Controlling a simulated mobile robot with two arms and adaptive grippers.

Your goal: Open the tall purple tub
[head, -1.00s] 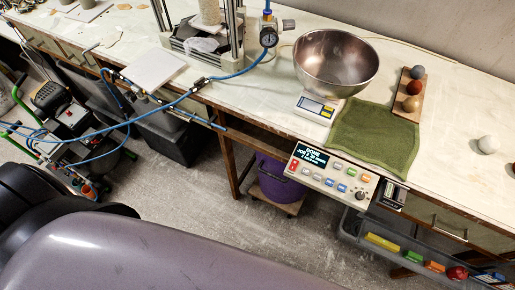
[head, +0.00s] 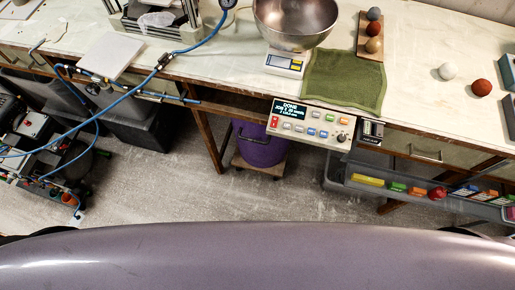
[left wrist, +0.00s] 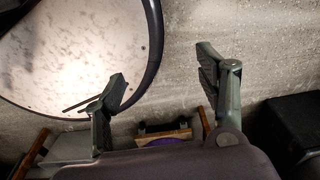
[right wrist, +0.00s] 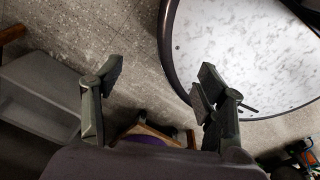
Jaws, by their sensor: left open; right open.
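The purple tub (head: 258,147) stands on a small wooden dolly (head: 257,170) under the workbench in the head view. The bench edge and control panel hide its top, so its lid cannot be seen there. A bit of purple also shows at the bottom of the left wrist view (left wrist: 168,142) and of the right wrist view (right wrist: 146,141). My left gripper (left wrist: 158,82) is open and empty, apart from the tub. My right gripper (right wrist: 160,80) is open and empty too. Neither gripper shows in the head view.
A control panel (head: 310,124) hangs at the bench's front edge above the tub. A grey bin (head: 345,176) with coloured blocks stands right. Dark bins (head: 135,118) and a blue hose (head: 135,88) are left. Open floor (head: 160,195) lies before the bench.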

